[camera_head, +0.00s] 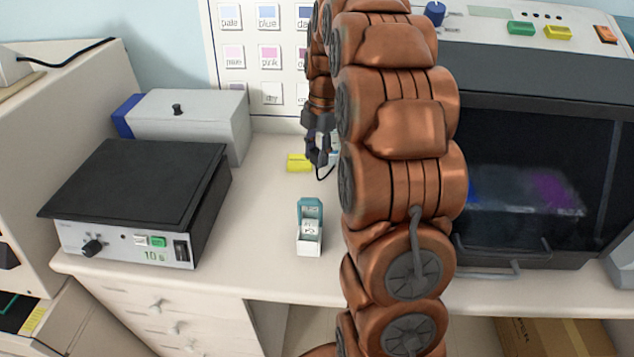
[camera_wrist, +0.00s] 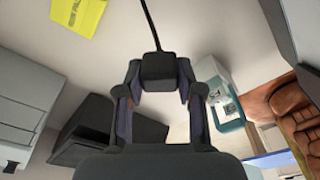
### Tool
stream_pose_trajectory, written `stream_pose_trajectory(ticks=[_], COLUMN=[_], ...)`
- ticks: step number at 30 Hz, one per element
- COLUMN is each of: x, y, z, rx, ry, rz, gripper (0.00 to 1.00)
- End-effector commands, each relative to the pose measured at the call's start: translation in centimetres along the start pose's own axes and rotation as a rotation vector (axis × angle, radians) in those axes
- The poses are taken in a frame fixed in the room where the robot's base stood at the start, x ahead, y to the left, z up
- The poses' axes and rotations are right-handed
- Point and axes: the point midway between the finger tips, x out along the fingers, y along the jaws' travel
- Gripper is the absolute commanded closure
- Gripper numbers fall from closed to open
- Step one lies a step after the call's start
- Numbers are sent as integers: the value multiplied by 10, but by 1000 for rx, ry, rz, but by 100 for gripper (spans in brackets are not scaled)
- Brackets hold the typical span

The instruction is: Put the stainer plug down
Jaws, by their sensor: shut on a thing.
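The stainer plug (camera_wrist: 160,70) is a dark block with a black cord running from its far end, seen in the wrist view. My gripper (camera_wrist: 160,92) is shut on it, one finger on each side. In the head view my gripper (camera_head: 318,150) is at the back of the counter, partly hidden by my copper-coloured arm, and a bit of dark cord hangs below it. The plug itself is hard to make out there. Whether the plug touches the counter (camera_head: 265,215) cannot be told.
A yellow item (camera_head: 298,162) lies just left of my gripper. A small teal-and-white open box (camera_head: 309,228) stands nearer the front. A black-topped device (camera_head: 140,185) and a grey box (camera_head: 195,120) stand at left, the dark-windowed stainer (camera_head: 540,150) at right. Counter between them is mostly clear.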

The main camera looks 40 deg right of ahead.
Motion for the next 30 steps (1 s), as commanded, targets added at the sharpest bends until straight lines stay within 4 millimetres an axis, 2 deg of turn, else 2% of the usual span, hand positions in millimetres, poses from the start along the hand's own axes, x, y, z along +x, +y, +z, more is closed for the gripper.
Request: stream_pose_trajectory(ticks=[6,14,21,30], x=[31,52,81,85], y=[-1,1,0,1], z=[3,7,9,10], rx=[2,3,2,1], ry=[1,-1,0,-1], rz=[-3,1,0,3], gripper=[100,100,100,100])
